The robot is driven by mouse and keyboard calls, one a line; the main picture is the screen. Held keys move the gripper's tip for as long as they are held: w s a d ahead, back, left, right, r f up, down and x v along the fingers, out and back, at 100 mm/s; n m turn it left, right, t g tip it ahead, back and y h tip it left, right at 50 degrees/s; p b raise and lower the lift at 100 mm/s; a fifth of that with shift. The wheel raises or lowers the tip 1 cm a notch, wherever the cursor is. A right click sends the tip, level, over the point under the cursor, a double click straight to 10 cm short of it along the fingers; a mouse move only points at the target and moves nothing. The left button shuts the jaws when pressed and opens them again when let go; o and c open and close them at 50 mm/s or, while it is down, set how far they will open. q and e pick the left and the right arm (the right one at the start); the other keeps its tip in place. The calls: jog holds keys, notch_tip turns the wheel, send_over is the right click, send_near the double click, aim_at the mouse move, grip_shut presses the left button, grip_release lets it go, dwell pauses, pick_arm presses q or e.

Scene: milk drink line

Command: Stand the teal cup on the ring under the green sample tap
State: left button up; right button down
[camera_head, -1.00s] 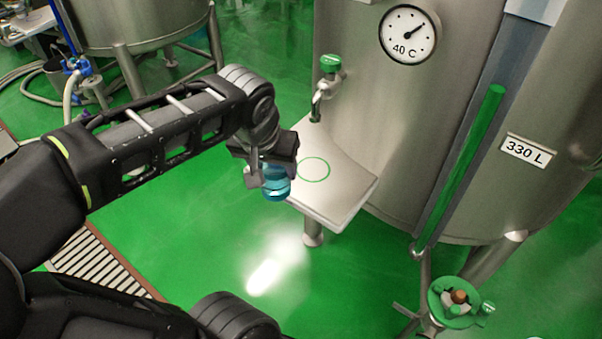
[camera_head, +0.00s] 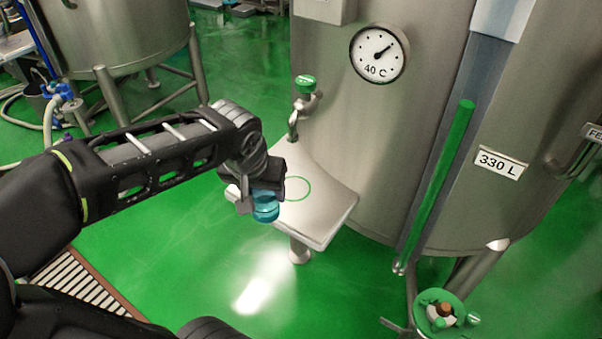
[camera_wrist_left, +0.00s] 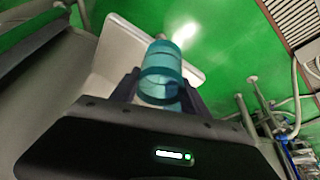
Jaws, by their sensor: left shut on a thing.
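The teal cup (camera_head: 265,206) is see-through and hangs in my left gripper (camera_head: 257,190), whose jaws are shut on it. It also shows between the fingers in the left wrist view (camera_wrist_left: 160,75). In the head view the cup is at the front left edge of the steel shelf (camera_head: 322,214), left of the green ring (camera_head: 296,189). The gripper hides a little of the ring's left side. The green sample tap (camera_head: 303,96) is on the tank above the back of the shelf. I cannot tell the gap between cup and shelf. My right gripper is not in view.
The steel tank (camera_head: 350,120) rises behind the shelf, with a dial (camera_head: 379,53) and a green level tube (camera_head: 440,175). The shelf top is otherwise bare.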

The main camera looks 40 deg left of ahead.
pick_arm(q)
jog(key=w+f+p, duration=0.2)
jog(key=w, duration=1.1)
jog(key=shift+w+a, duration=0.15)
jog(key=shift+w, duration=0.25)
jog(key=shift+f, duration=0.15)
notch_tip(320, 180, down, 4)
jog(key=shift+r, duration=0.25)
jog(key=shift+w+f+p, duration=0.2)
jog(key=shift+f+p, duration=0.25)
jog(key=shift+f, duration=0.1)
